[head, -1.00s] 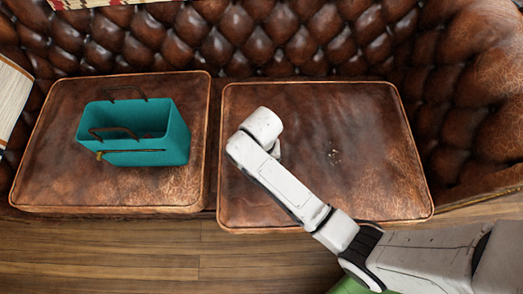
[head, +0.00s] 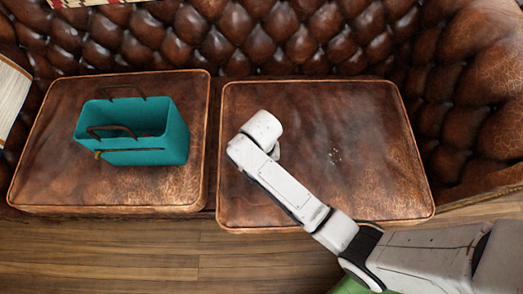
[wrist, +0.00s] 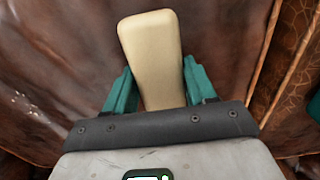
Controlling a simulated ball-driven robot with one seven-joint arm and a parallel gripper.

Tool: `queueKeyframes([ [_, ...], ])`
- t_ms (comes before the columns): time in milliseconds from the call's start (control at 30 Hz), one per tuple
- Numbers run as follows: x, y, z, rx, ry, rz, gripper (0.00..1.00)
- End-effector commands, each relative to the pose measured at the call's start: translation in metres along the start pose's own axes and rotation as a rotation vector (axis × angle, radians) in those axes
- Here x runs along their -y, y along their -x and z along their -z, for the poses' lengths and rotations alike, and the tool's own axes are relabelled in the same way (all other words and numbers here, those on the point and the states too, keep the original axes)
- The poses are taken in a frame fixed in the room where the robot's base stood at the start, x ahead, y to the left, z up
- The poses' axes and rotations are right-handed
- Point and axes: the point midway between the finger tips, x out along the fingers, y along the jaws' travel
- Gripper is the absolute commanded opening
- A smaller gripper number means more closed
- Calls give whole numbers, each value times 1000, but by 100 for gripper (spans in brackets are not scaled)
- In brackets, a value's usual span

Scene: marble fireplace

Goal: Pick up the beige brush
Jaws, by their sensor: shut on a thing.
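The beige brush (wrist: 150,55) shows in the wrist view as a smooth, pale, rounded block. It stands between the two teal fingers of my gripper (wrist: 156,88), which is shut on it. Its lower end is hidden behind the dark edge of the gripper body. In the head view my arm reaches over the right seat cushion, and its wrist hides the gripper and the brush. I cannot tell whether the brush touches the cushion.
The brown leather right cushion (head: 375,150) is otherwise clear around my arm. A teal bag (head: 150,148) with dark handles stands open on the left cushion (head: 50,170). The tufted sofa back (head: 310,45) rises behind, and a padded arm (head: 480,125) bounds the right.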

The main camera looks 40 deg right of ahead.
Motion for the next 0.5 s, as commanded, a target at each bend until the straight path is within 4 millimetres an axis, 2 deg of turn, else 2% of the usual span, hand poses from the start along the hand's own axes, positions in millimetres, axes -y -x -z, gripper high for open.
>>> queueKeyframes([
  [100,0,0,0,0,0,0,17],
  [333,0,3,0,-1,0,1,17],
  [500,0,17,0,-1,0,1,17],
])
